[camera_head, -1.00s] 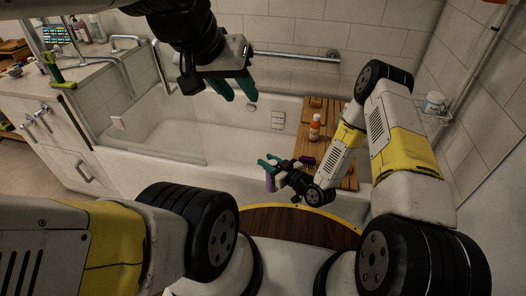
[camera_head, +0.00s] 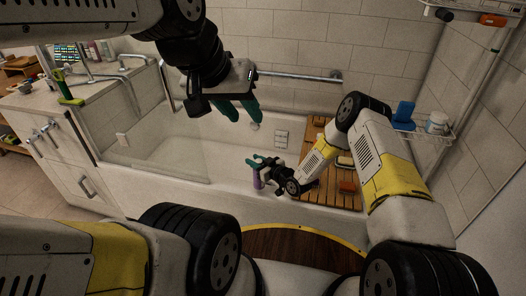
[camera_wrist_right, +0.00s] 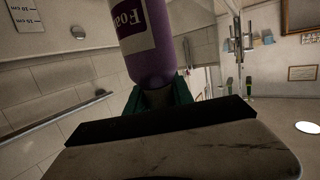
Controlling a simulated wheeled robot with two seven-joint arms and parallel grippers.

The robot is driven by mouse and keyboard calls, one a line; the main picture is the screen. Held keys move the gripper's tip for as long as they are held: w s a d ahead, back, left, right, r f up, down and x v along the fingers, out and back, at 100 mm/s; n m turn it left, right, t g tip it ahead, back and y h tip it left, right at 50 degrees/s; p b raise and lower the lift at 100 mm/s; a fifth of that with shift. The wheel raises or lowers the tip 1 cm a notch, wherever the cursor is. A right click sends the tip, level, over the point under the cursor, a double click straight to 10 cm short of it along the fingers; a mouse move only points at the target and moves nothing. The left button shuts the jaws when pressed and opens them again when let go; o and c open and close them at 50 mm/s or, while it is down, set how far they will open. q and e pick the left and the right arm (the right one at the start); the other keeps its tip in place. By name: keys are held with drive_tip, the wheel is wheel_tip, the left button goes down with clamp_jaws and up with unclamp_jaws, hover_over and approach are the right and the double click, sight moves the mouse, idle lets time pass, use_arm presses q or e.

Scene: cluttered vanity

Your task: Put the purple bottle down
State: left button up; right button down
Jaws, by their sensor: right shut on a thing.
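The purple bottle (camera_head: 258,179) is held upright at the rim of the bathtub in the head view; I cannot tell whether its base touches anything. My right gripper (camera_head: 262,163), with green fingers, is shut on it near its top.
A slatted wooden board (camera_head: 316,130) lies across the tub, with a pale soap-like item (camera_head: 344,161) and a reddish item (camera_head: 347,187) on it. My right arm covers part of it. A wire shelf (camera_head: 420,131) is on the right wall. The tub's interior (camera_head: 190,150) is clear.

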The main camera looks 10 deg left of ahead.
drive_tip(key=shift+w+a+f, duration=0.1)
drive_tip(key=shift+f, duration=0.8)
drive_tip(key=shift+w+a+f, duration=0.1)
drive_tip(key=shift+f, duration=0.75)
drive_tip(key=c, duration=1.1)
unclamp_jaws()
drive_tip(key=shift+f, duration=0.1)
